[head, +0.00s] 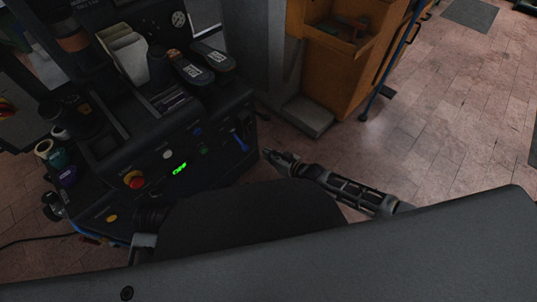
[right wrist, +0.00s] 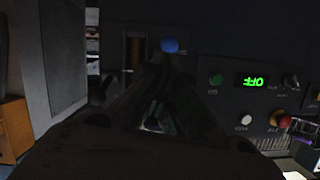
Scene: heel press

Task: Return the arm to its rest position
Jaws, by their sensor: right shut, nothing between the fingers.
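My right arm reaches in at the lower middle of the head view. Its gripper (head: 270,155) is shut and empty, just right of the heel press (head: 225,165) and apart from its front panel in the picture. The panel's green display (right wrist: 252,81) appears upside down there and reads OFF. My left gripper does not show in the head view.
The panel carries a red knob (head: 134,180) and a white button (head: 167,154). Shoe-like dark parts (head: 208,58) sit on top of the press. An orange cabinet (head: 330,65) stands behind. Brick floor (head: 450,130) is clear at the right.

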